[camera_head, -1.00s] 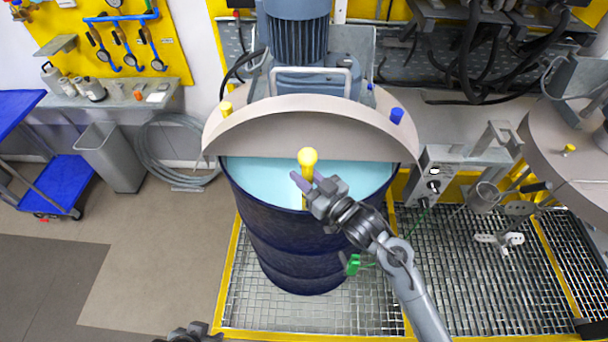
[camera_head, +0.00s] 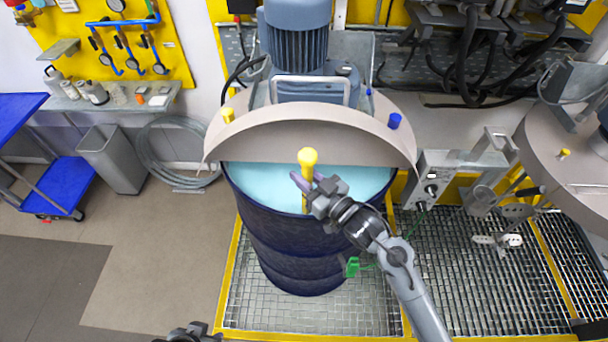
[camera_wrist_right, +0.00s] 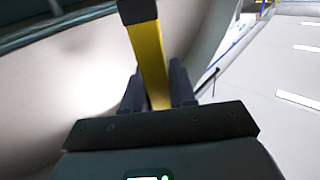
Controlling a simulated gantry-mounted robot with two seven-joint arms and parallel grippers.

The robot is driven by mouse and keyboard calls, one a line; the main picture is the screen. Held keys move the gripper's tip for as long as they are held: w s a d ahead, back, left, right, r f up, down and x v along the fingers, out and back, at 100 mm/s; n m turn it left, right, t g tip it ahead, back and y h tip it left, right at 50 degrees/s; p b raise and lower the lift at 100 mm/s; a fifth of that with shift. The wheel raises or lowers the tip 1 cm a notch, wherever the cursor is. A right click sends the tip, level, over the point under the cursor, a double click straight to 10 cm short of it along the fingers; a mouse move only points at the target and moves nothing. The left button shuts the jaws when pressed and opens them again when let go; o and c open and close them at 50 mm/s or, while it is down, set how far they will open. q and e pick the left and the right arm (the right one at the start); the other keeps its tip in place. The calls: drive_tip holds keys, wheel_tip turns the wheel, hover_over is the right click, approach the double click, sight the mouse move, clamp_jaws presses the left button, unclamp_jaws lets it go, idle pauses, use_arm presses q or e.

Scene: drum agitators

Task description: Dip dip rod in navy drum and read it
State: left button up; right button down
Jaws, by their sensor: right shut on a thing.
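The dip rod (camera_head: 308,158) is yellow with a round knob on top. It stands about upright over the open front of the navy drum (camera_head: 295,245), which holds pale blue liquid (camera_head: 255,175). My right gripper (camera_head: 311,186) is shut on the rod below its knob. In the right wrist view the rod (camera_wrist_right: 150,60) passes between the fingers (camera_wrist_right: 158,90) and has a dark end. The rod's low part shows against the liquid near the front rim; I cannot tell whether it is in the liquid. My left gripper (camera_head: 190,334) is mostly cut off at the bottom edge.
A grey half-raised lid (camera_head: 310,135) and a blue-grey motor (camera_head: 297,40) stand over the drum's back. A grey control box (camera_head: 433,180) is to its right. A green clip (camera_head: 352,267) hangs at the drum's right side. Open floor (camera_head: 150,270) lies left.

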wheel_tip(320, 180, up, 33)
drive_tip(key=p, duration=1.9)
drive_tip(key=shift+s+f, duration=0.1)
drive_tip(key=s+r, duration=0.1)
drive_tip(key=s, duration=1.5)
drive_tip(key=shift+s+a, duration=0.25)
drive_tip(key=shift+s, duration=0.15)
